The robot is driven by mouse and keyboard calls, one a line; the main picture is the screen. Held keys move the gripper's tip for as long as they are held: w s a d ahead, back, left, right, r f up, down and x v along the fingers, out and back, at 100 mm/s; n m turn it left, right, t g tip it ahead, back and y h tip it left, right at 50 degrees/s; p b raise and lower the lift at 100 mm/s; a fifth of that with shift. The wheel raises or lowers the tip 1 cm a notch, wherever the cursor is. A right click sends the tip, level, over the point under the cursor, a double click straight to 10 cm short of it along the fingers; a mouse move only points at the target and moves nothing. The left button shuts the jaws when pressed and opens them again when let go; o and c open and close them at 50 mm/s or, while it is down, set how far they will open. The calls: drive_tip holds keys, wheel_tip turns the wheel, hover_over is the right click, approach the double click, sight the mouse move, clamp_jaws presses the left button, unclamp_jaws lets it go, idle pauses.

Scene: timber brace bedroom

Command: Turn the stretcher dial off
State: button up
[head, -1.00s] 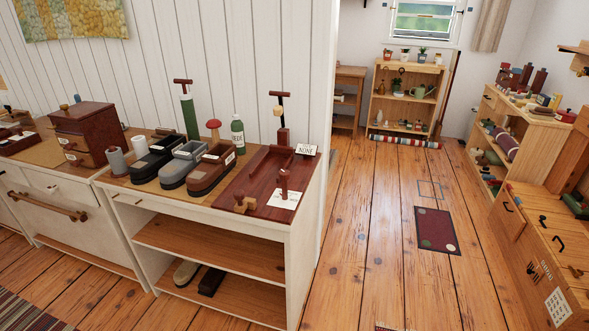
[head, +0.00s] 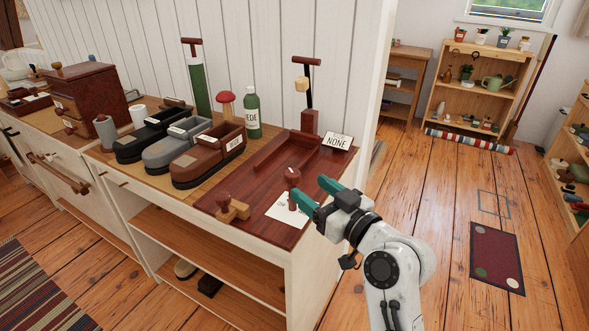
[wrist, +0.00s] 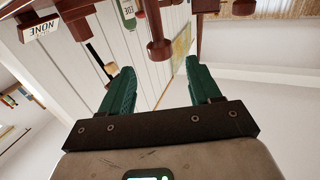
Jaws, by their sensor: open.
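A dark red stretcher tray (head: 262,222) lies on the right end of the bench. On it stand a post with a T-handle and pale wooden block (head: 303,84), a short red-brown knobbed post (head: 292,178) and a light wooden cross-shaped knob (head: 233,209). I cannot tell which part is the dial, or its setting. My gripper (head: 314,193) is open and empty at the tray's right edge, close to the knobbed post. In the wrist view the gripper (wrist: 160,72) has both green fingers apart, with the knobbed post (wrist: 158,48) beyond the gap between them.
A white card (head: 283,207) lies by the knobbed post and a "NONE" sign (head: 337,142) stands at the tray's back. Shoes (head: 208,158), a green bottle (head: 252,115) and a red mushroom shape (head: 226,101) stand to the left. The floor (head: 425,185) at right is largely clear.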

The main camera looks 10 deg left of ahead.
sight(288, 172)
drive_tip(key=x, duration=0.9)
drive_tip(key=shift+w, duration=0.1)
drive_tip(key=c, duration=1)
drive_tip(key=shift+f+b, duration=0.1)
drive_tip(key=shift+b, duration=0.3)
drive_tip(key=shift+f+b, duration=0.1)
drive_tip(key=shift+b, duration=0.25)
